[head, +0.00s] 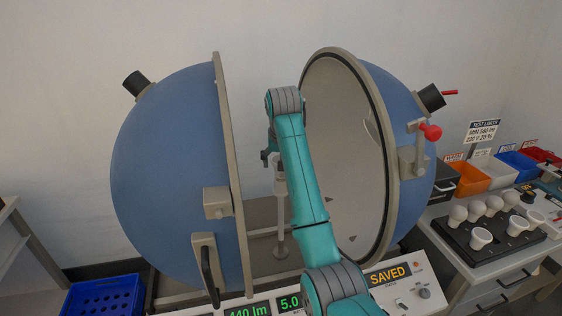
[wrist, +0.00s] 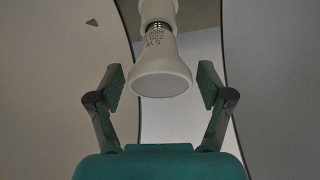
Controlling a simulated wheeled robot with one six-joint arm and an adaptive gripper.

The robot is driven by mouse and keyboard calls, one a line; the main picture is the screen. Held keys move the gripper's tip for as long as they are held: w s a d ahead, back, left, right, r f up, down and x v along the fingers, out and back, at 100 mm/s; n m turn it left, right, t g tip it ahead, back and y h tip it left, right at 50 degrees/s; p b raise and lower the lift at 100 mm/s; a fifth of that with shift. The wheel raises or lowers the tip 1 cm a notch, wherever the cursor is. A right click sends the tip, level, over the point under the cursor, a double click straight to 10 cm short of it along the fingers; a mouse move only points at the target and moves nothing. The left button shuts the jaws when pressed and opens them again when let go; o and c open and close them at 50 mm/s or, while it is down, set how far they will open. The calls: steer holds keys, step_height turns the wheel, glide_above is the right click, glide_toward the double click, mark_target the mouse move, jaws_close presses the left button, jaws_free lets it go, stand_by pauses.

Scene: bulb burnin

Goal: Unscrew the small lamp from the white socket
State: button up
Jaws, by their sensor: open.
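The small lamp (wrist: 162,72) is white, with a flat round face and dark print on its neck. It shows in the wrist view, its threaded metal base partly visible at the white socket (wrist: 158,12). My gripper (wrist: 161,88) is open, with one finger on each side of the lamp and a gap on both sides. In the head view, my gripper (head: 266,157) is between the sphere halves, by the upper end of the post (head: 281,215). My arm hides much of that area, and I cannot make out the lamp there.
The blue left half (head: 170,170) and right half (head: 345,150) of the sphere stand open around my arm. A panel (head: 405,290) reading "SAVED" is in front. A black tray (head: 475,252) of white bulbs and sockets, and coloured bins (head: 470,177), are at right.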

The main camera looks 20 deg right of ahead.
steer(key=m+h, duration=0.1)
steer(key=m, duration=0.2)
steer(key=m+g+h, duration=0.1)
steer(key=m, duration=0.2)
steer(key=m+g, duration=0.1)
steer(key=m, duration=0.1)
steer(key=m+h, duration=0.1)
steer(key=m, duration=0.2)
steer(key=shift+g, duration=0.4)
steer(key=c, duration=1)
steer(key=n+t, duration=0.1)
steer(key=n, duration=0.1)
steer(key=n+y, duration=0.1)
steer(key=n, duration=0.2)
steer(key=shift+t, duration=0.4)
steer(key=shift+c, duration=0.2)
steer(key=n+y, duration=0.1)
steer(key=n, duration=0.2)
steer(key=n+t+y, duration=0.1)
steer(key=n, duration=0.2)
steer(key=shift+d, duration=0.1)
steer(key=n+y, duration=0.2)
steer(key=n, duration=0.4)
steer(key=n+y, duration=0.1)
steer(key=n, duration=0.2)
steer(key=n+g+y, duration=0.1)
steer(key=n, duration=0.1)
steer(key=shift+n+g, duration=0.3)
steer(key=shift+n, duration=0.1)
